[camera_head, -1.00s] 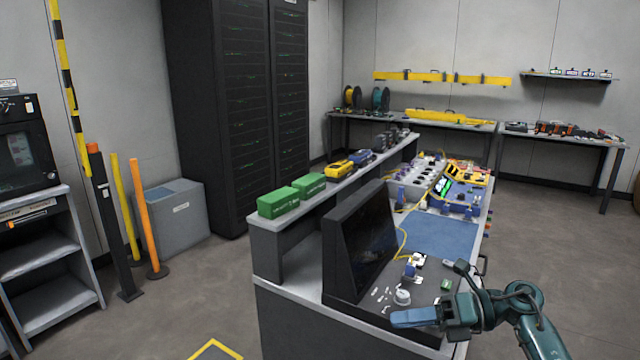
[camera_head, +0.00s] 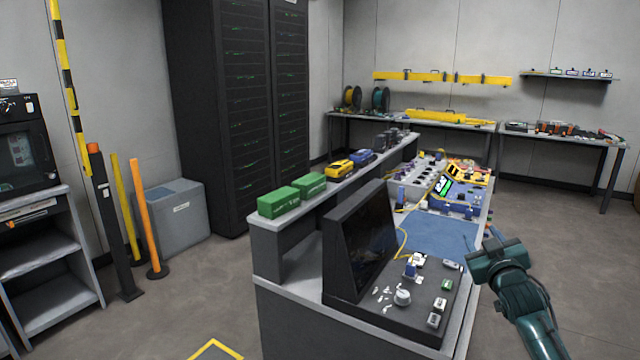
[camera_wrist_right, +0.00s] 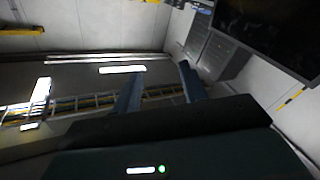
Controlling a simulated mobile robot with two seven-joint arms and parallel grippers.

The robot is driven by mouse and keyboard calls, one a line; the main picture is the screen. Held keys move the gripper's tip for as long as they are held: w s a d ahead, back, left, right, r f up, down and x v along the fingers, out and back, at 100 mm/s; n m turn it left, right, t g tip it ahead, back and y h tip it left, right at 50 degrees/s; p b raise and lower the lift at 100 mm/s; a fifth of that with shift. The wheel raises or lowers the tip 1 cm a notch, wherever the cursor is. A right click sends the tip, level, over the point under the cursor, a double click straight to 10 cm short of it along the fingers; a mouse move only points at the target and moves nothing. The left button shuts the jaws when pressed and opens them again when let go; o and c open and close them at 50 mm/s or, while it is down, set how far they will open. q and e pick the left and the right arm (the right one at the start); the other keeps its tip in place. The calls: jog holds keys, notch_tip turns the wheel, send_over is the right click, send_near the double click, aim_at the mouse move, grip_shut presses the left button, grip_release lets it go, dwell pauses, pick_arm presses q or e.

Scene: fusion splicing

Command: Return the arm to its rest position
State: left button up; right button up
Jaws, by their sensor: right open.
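My right arm (camera_head: 527,305) comes in from the lower right in the head view, folded up beside the workbench's right edge. Its gripper (camera_head: 490,236) points up and away from the bench, and its fingers are small and partly hidden there. In the right wrist view the two blue-grey fingers (camera_wrist_right: 159,80) stand apart with nothing between them. That view looks up at the ceiling and upper walls. My left gripper is in neither view.
The workbench (camera_head: 290,310) carries a dark monitor (camera_head: 362,240), a blue mat (camera_head: 440,232), small parts and devices. Green boxes (camera_head: 279,201) sit on its raised shelf. A black rack (camera_head: 240,110) stands behind. The floor right of the bench (camera_head: 585,260) is clear.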

jog(key=s+a+f+g+y, duration=0.2)
jog(key=s+a+f, duration=0.4)
jog(key=s+f, duration=0.4)
jog(key=s+a+f+g+y, duration=0.1)
jog(key=s+a+f+g, duration=0.2)
jog(key=s+a+f, duration=0.7)
jog(key=s+a+f+g+y, duration=0.1)
jog(key=s+f, duration=0.3)
jog(key=s, duration=0.6)
jog(key=s+a+f+m+g+y, duration=0.1)
jog(key=s+a+f, duration=0.3)
jog(key=s, duration=0.5)
jog(key=shift+s+f+g, duration=0.35)
jog(key=shift+g, duration=0.05)
